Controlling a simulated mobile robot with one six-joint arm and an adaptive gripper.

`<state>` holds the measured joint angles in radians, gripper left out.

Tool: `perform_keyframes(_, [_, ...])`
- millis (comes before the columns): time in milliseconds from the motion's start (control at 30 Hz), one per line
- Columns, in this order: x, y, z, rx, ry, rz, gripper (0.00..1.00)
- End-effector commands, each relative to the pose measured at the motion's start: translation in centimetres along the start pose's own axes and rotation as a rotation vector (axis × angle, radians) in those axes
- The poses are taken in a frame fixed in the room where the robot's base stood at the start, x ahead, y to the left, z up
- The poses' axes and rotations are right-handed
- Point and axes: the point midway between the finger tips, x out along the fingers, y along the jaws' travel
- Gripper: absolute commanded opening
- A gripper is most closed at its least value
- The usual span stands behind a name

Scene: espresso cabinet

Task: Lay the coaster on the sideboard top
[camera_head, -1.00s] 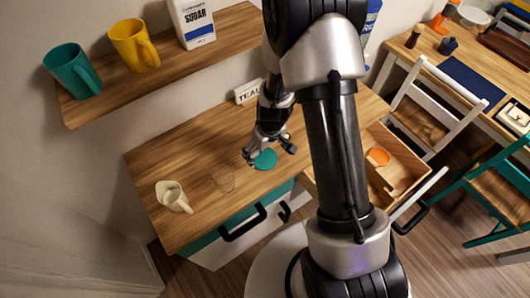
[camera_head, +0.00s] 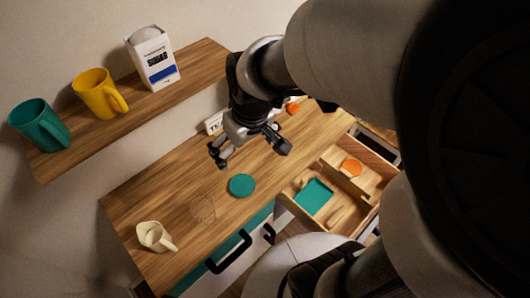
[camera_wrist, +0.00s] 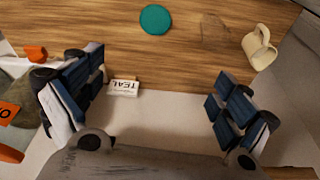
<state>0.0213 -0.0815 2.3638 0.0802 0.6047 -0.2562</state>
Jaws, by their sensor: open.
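A round teal coaster (camera_head: 242,185) lies flat on the wooden sideboard top (camera_head: 190,178), near its front edge. It also shows in the wrist view (camera_wrist: 155,19), lying apart from my fingers. My gripper (camera_head: 249,152) is open and empty, above the sideboard and behind the coaster in the head view. In the wrist view my spread fingers (camera_wrist: 160,88) have nothing between them but the small white TEAL sign (camera_wrist: 124,88) beyond, near the wall.
A cream pitcher (camera_head: 153,236) stands at the sideboard's left end. An open drawer (camera_head: 340,190) at the right holds a teal square piece (camera_head: 314,197) and an orange disc (camera_head: 350,168). A shelf (camera_head: 150,100) above carries a teal mug, a yellow mug and a sugar carton.

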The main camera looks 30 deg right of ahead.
Motion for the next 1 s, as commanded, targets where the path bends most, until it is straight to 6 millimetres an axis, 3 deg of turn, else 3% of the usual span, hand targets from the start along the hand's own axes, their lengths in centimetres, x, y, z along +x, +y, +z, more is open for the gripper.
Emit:
perform_keyframes(33, [-2.4, -0.3, 0.9, 0.016, 0.030, 0.008, 0.95])
perform_keyframes(200, [-8.0, -1.1, 5.0, 0.083, 0.088, 0.030, 0.95])
perform_keyframes(400, [-11.2, -1.6, 9.0, 0.145, 0.133, 0.049, 0.95])
perform_keyframes(567, [-11.9, -1.8, 10.4, 0.166, 0.147, 0.055, 0.95])
perform_keyframes(833, [-11.9, -1.8, 10.5, 0.169, 0.146, 0.055, 0.95])
perform_keyframes(1000, [-10.8, -1.8, 10.8, 0.168, 0.147, 0.055, 0.95])
